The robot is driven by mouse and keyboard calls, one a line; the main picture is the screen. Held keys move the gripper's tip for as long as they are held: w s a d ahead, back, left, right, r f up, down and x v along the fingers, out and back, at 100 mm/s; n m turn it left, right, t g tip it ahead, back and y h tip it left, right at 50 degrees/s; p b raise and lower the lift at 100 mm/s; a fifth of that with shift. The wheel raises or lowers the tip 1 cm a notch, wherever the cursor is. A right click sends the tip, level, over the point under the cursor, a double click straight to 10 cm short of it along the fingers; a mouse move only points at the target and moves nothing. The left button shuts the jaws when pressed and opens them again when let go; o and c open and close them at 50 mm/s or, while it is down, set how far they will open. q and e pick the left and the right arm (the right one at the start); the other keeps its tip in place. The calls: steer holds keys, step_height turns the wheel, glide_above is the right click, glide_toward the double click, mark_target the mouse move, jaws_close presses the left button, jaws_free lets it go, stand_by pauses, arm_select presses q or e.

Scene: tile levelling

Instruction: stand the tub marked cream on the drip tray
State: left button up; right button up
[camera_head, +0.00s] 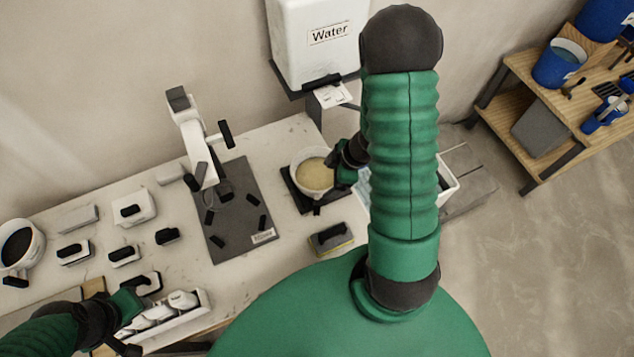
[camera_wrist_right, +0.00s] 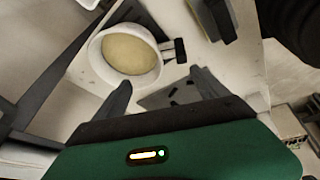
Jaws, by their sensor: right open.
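A white tub (camera_head: 296,164) with pale tan contents stands over a dark flat tray (camera_head: 290,198) that looks like the drip tray, below the water dispenser. No cream marking is readable. In the right wrist view the tub (camera_wrist_right: 103,62) lies beyond my fingertips, its black handle (camera_wrist_right: 175,50) to the right. My right gripper (camera_head: 340,175) is open beside the tub's right side; its spread fingers (camera_wrist_right: 160,85) show nothing held. My left gripper (camera_head: 125,308) is low at the left by a white rack; its jaws are unclear.
The water dispenser (camera_head: 318,45) hangs on the wall behind the tub. A dark mat (camera_head: 238,215) with small black pieces lies left. A sponge-like block (camera_head: 331,240) sits in front. Another white tub (camera_head: 30,255) with dark contents stands far left. Several small black-handled items lie between.

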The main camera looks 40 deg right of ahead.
steer(key=w+a+r+m+h, duration=0.3)
steer(key=w+r+m+h, duration=0.15)
steer(key=r, duration=0.45)
steer(key=s+a+r+m+g+y, duration=0.1)
steer(key=s+a+r+m, duration=0.15)
steer(key=a, duration=0.35)
steer(key=s+a+r+m+y, duration=0.1)
steer(key=s+a+m, duration=0.15)
steer(key=a, duration=0.45)
arm_select(q)
steer(key=b+x, duration=0.2)
steer(key=s+b+x, duration=0.1)
steer(key=b+x, duration=0.2)
steer(key=shift+f+b, duration=0.35)
steer(key=shift+f, duration=0.1)
arm_select(e)
steer(key=f, duration=0.5)
steer(key=shift+d+f, duration=0.25)
steer(key=shift+d, duration=0.15)
arm_select(q)
steer(key=shift+d, duration=0.1)
arm_select(e)
steer(key=shift+d, duration=0.1)
arm_select(q)
steer(key=shift+d, duration=0.3)
arm_select(e)
steer(key=shift+d+f, duration=0.1)
steer(key=shift+d, duration=0.15)
